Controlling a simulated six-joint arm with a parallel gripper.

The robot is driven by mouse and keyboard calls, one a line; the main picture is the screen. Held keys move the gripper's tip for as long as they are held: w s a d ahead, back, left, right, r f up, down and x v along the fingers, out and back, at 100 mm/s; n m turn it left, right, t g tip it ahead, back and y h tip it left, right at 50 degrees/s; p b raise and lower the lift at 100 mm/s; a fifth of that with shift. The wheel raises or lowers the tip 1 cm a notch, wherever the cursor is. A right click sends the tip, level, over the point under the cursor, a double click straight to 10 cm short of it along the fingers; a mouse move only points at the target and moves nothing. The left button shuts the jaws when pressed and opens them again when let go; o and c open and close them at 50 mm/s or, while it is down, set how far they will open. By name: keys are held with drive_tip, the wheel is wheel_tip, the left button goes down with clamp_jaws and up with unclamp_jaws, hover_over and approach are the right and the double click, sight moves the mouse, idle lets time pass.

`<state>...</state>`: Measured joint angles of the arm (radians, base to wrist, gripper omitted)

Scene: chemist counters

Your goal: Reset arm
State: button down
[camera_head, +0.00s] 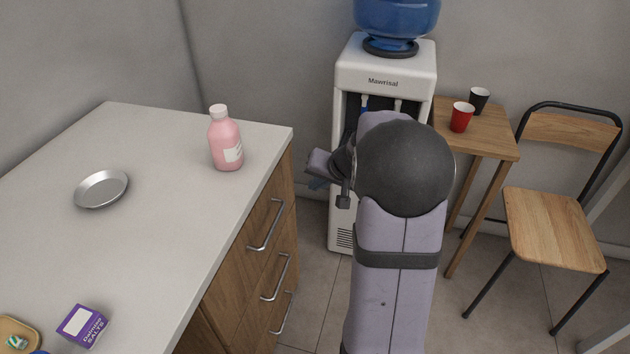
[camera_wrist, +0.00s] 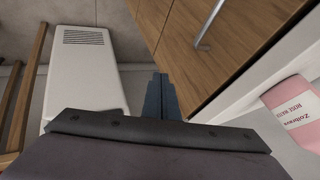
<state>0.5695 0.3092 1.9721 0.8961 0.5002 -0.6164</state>
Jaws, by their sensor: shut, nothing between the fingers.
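My gripper (camera_wrist: 160,97) is shut and empty in the wrist view, its dark fingers together in front of the wooden drawer cabinet. In the head view my arm stands raised in the middle, in front of the water dispenser. The gripper end (camera_head: 319,170) points left toward the counter's right edge, partly hidden behind my wrist. It is apart from the pink bottle (camera_head: 226,142), which stands upright on the counter. The bottle also shows at the right of the wrist view (camera_wrist: 294,112).
The white counter (camera_head: 150,235) holds a metal dish (camera_head: 101,189), a purple box (camera_head: 82,326) and a tan tray (camera_head: 17,331). A water dispenser (camera_head: 385,73) stands behind my arm. A small table (camera_head: 488,134) with red (camera_head: 461,117) and black (camera_head: 479,99) cups and a chair (camera_head: 553,228) stand right.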

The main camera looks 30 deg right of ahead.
drive_tip(key=s+a+f+n+g, duration=0.1)
drive_tip(key=s+a+f+g, duration=0.25)
drive_tip(key=s, duration=0.55)
drive_tip(key=s+a+f+n+g, duration=0.2)
drive_tip(key=s+a, duration=0.3)
drive_tip(key=s, duration=0.3)
drive_tip(key=s+a+f+n+g, duration=0.1)
drive_tip(key=s+a+f+g, duration=0.25)
drive_tip(key=s, duration=0.55)
drive_tip(key=w+a+r+n+t+p, duration=0.1)
drive_tip(key=a+r+n+t, duration=0.1)
drive_tip(key=a+r+n, duration=0.4)
wheel_tip(320, 180, up, 16)
drive_tip(key=m+p, duration=0.2)
drive_tip(key=p, duration=1.6)
drive_tip(key=shift+w+a+h, duration=0.15)
drive_tip(key=shift+a+h, duration=0.2)
drive_tip(key=shift+h, duration=0.05)
